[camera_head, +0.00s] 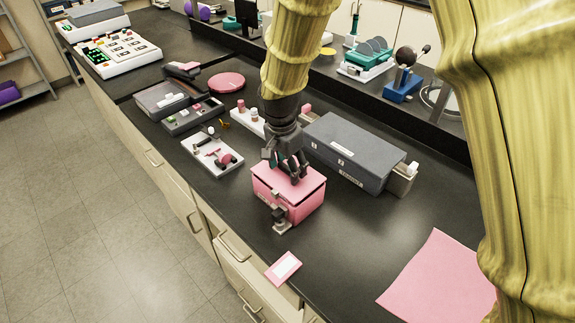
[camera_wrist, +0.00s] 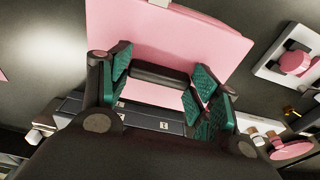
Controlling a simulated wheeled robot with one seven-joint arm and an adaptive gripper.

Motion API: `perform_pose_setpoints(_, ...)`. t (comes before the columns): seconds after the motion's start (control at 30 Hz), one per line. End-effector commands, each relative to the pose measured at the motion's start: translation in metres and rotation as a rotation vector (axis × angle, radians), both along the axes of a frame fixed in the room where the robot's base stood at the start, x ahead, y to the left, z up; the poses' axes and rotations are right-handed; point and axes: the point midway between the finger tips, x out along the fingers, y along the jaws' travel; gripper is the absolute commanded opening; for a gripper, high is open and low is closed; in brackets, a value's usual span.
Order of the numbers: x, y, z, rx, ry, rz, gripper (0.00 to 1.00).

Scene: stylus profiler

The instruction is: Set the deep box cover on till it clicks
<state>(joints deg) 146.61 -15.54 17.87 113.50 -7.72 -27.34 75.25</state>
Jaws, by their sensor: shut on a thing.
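The pink deep box (camera_head: 300,212) stands on the dark bench, with a metal latch-like fitting (camera_head: 280,217) at its front corner. Its pink cover (camera_head: 312,184) lies over the top of the box, and a dark seam line shows between them. I cannot tell whether the cover is fully seated. My gripper (camera_head: 289,172) points down onto the cover from above. In the wrist view my gripper (camera_wrist: 163,82) has its green-padded fingers on either side of a dark bar over the pink cover (camera_wrist: 180,35); it is shut on the cover there. The fingers hide part of the cover's top.
A long grey case (camera_head: 350,150) stands close behind and right of the box. A white tray (camera_head: 228,168) with small tools lies to the left. A pink card (camera_head: 284,268) and a pink sheet (camera_head: 440,283) lie nearer the front. Bench between box and sheet is clear.

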Motion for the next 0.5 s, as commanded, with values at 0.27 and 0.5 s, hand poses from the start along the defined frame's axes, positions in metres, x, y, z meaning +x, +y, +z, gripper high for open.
perform_pose_setpoints(0.27,-0.0027,-0.0015,-0.0154,-0.017,0.007,0.004,0.19)
perform_pose_setpoints(0.5,-0.0023,-0.0023,-0.0176,-0.017,0.007,0.003,0.19)
